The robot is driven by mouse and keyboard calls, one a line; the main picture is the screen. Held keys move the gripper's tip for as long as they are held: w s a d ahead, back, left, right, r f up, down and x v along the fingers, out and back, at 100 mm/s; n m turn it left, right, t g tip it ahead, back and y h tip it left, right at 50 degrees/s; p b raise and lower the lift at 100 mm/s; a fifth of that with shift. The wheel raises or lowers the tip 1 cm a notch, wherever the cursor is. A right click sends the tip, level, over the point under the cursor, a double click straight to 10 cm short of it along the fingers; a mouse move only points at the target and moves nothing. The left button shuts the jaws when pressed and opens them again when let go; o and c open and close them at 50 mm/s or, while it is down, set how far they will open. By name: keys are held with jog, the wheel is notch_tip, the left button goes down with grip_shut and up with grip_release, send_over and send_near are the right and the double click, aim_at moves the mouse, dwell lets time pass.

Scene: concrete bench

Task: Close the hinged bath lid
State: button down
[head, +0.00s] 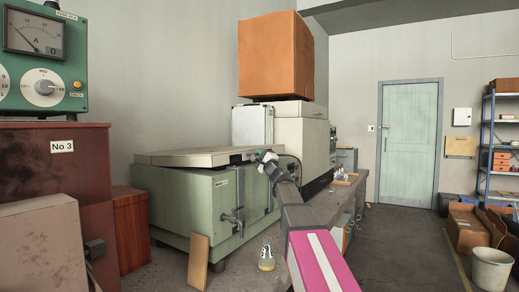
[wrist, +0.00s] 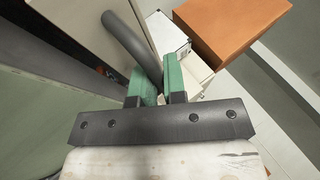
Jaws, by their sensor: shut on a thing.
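The green bath (head: 180,200) stands on the bench in the head view. Its cream lid (head: 195,157) lies nearly flat over the top, with a narrow dark gap along the front edge. My gripper (head: 262,155) is at the lid's right end. In the wrist view my gripper's green fingers (wrist: 160,82) are shut on a thick grey bar (wrist: 128,45), which looks like the lid handle. The handle is hidden behind my gripper in the head view. The hinge cannot be made out.
A cream machine (head: 300,135) with an orange box (head: 275,55) on top stands behind the bath. A wooden board (head: 198,262) leans at the bath's front, and a small bottle (head: 267,258) stands on the bench. A green meter (head: 40,55) is at left.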

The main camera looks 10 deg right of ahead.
jog(key=shift+f, duration=1.9)
jog(key=shift+s+f, duration=0.1)
jog(key=shift+f, duration=0.05)
jog(key=c, duration=1.2)
grip_release()
jog(key=shift+f, duration=0.1)
jog(key=shift+r, duration=0.2)
jog(key=v, duration=1)
jog(key=shift+s+f, duration=0.25)
jog(key=shift+d, duration=0.15)
